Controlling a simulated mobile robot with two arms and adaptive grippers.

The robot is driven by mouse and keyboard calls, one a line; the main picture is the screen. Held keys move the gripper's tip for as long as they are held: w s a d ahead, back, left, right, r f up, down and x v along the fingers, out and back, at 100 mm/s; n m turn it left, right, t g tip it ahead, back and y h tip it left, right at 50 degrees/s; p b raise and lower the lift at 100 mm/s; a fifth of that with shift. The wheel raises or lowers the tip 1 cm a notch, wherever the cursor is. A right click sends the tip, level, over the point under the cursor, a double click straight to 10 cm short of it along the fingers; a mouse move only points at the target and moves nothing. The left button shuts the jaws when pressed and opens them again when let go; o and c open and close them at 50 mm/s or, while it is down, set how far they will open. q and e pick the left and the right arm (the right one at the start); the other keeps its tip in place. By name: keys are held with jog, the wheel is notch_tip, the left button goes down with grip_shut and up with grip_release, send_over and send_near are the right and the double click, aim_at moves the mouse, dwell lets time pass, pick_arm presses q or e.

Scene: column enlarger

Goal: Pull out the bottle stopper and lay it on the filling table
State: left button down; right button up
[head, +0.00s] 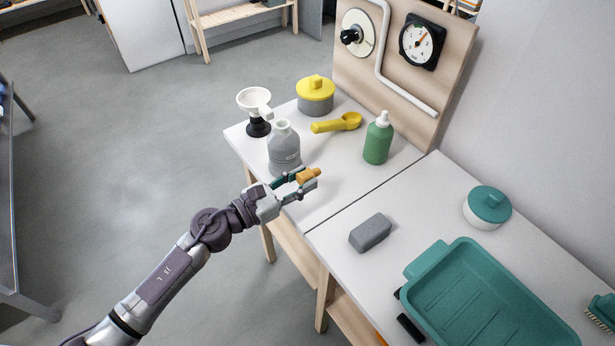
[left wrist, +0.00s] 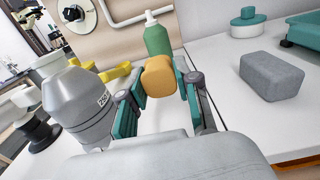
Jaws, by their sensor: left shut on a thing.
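The orange-yellow bottle stopper (head: 308,175) is held between the fingers of my left gripper (head: 298,183). In the left wrist view the stopper (left wrist: 158,76) sits between the teal finger pads (left wrist: 160,100). The grey bottle (head: 284,150) stands upright with an open mouth, behind and left of the gripper, apart from the stopper. It also shows at the left of the left wrist view (left wrist: 82,100). The white filling table (head: 335,170) lies under the stopper, which appears above its front part; the exact height is hard to tell. My right gripper is not in view.
A white funnel on a black stand (head: 256,108), a yellow-lidded pot (head: 315,95), a yellow scoop (head: 337,123) and a green bottle (head: 377,140) stand on the filling table. A grey block (head: 370,232) and teal tray (head: 490,300) are on the adjoining table. The filling table's front right is clear.

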aim_at(301, 206)
pick_arm(q)
jog(key=shift+f+b, duration=3.15)
jog(key=shift+f, duration=0.65)
jog(key=c, duration=0.7)
grip_release()
jog(key=shift+c, duration=0.2)
jog(key=v, duration=1.2)
